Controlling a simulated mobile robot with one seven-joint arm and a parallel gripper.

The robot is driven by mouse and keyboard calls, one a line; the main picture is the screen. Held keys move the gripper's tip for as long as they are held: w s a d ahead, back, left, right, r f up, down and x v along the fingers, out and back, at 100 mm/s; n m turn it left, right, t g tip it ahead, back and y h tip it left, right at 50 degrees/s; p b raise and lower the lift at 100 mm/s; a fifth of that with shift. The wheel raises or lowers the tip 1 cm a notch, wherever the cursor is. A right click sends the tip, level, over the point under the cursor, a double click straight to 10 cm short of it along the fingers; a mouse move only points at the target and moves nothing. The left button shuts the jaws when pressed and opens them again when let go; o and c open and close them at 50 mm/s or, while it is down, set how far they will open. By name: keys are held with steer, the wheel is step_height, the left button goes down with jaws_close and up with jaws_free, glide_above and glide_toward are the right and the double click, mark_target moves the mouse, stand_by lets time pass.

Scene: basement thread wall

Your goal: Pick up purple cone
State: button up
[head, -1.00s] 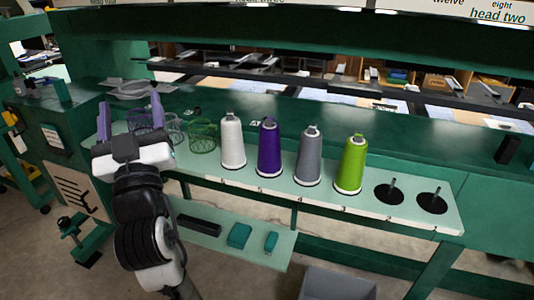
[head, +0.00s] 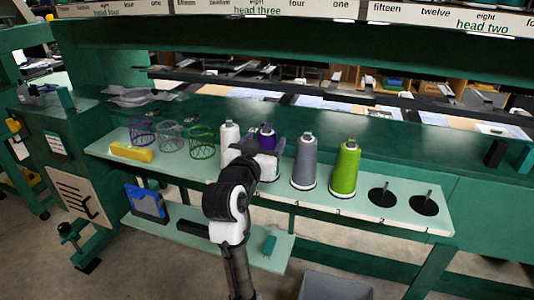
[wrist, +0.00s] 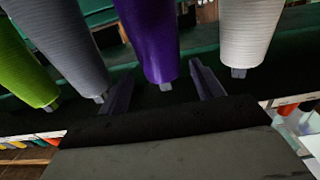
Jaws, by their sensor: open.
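The purple cone (head: 267,137) stands upright on the pale green shelf, between a white cone (head: 229,142) and a grey cone (head: 303,162). In the head view, my gripper (head: 266,156) and forearm hide most of it; only its top shows. In the wrist view, the purple cone (wrist: 149,38) appears narrow end down, in line with the gap between the two fingers of my gripper (wrist: 160,75). The fingers are apart, one toward each side of the cone. I cannot tell how deep the cone sits between them.
A lime green cone (head: 345,168) and two empty pegs in dark round holes stand to the right on the shelf (head: 300,198). Wire baskets (head: 172,137) and a yellow block (head: 131,152) lie left. A lower shelf holds a blue box (head: 146,201) and small blocks.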

steer(key=shift+p+x, duration=0.95)
steer(key=shift+x, duration=1.75)
steer(key=shift+a+f, duration=0.1)
steer(key=shift+a, duration=0.05)
jaws_close()
step_height(320, 180, up, 20)
steer(key=b, duration=0.1)
steer(key=shift+b, duration=0.35)
